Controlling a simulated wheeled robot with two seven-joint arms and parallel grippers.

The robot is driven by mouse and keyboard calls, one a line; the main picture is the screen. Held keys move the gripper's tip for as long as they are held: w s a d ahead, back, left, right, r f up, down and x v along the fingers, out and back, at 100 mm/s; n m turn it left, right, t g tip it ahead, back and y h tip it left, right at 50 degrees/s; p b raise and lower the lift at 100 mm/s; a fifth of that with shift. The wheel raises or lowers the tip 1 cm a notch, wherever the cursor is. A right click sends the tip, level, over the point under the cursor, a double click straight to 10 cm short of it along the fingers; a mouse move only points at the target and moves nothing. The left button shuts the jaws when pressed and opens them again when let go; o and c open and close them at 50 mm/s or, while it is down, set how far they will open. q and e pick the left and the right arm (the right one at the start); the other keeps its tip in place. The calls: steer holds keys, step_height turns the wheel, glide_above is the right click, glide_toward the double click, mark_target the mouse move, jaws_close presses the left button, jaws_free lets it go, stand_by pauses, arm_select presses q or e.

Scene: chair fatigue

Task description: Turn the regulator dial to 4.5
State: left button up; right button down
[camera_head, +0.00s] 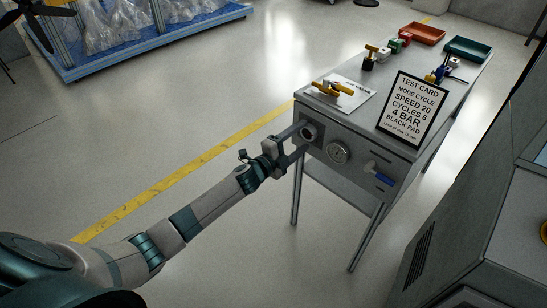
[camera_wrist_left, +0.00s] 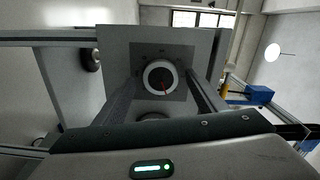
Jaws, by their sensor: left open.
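The regulator dial (camera_head: 309,132) is a round knob on the dark front panel of a grey bench. In the left wrist view the dial (camera_wrist_left: 160,77) has a pale ring, a dark face and a red mark pointing down and slightly right. Its numbers are too small to read. My left gripper (camera_head: 305,137) is open at the panel, its fingers on either side of the dial. I cannot tell whether they touch it. A round gauge (camera_head: 339,152) is right of the dial. My right gripper is not in view.
A black-framed test card (camera_head: 412,108) on the bench (camera_head: 350,116) reads "4 BAR". A blue-handled valve (camera_head: 384,178) sticks out right of the gauge. Yellow parts (camera_head: 332,89), a red tray (camera_head: 422,33) and a green tray (camera_head: 467,49) lie on top. Floor left of the bench is clear.

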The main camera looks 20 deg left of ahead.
arm_select(q)
steer(key=v, duration=1.6)
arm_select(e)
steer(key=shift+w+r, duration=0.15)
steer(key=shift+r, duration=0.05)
arm_select(q)
steer(key=shift+s, duration=0.15)
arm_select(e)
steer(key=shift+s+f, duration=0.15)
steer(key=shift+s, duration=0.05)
